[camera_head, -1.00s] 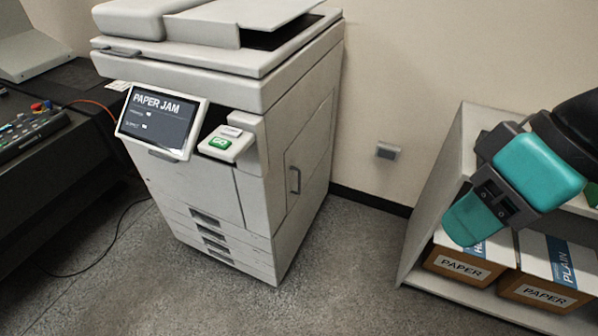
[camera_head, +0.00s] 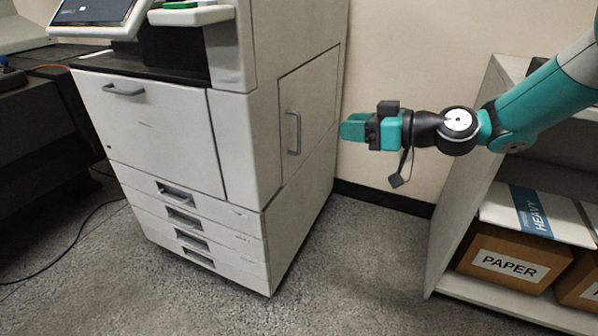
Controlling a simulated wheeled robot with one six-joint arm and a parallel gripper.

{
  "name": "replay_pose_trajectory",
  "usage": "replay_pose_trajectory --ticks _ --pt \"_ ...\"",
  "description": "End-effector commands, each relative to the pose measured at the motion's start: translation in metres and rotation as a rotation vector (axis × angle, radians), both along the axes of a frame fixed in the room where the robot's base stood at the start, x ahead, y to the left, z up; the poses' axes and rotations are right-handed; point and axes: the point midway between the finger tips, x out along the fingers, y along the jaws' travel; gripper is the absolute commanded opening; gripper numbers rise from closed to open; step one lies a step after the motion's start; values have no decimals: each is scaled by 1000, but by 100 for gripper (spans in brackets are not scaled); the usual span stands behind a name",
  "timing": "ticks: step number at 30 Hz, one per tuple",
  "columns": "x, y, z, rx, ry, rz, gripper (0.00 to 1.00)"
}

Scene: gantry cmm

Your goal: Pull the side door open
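The side door (camera_head: 306,120) is a light panel on the right side of the white printer (camera_head: 150,130). It looks shut, flush with the body. Its grey upright bar handle (camera_head: 295,133) is near the door's front edge. My gripper (camera_head: 345,131), teal with dark parts, reaches in from the right and points left toward the handle. A gap shows in the picture between the fingertips and the handle. The fingers are seen from the side, so I cannot tell whether they are open or shut. Nothing shows held in them.
A shelf (camera_head: 468,165) with boxes labelled PAPER (camera_head: 508,268) stands on the right, under my arm. A dark console (camera_head: 35,130) is at the left. Grey floor (camera_head: 350,270) lies free between printer and shelf. The wall is behind.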

Motion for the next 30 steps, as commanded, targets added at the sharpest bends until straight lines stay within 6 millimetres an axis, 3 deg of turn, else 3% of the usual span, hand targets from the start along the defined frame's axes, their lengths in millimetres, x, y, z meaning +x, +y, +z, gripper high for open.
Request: replay_pose_trajectory --ticks 1,3,7,14,30 --pt "14 -6 -44 33 -29 -28 35" --pt "28 -13 -67 73 -75 -62 35" --pt "45 -24 -95 119 -130 -112 35" --pt "57 -21 -103 140 -162 -138 35" --pt "116 79 -104 140 -162 -134 35"
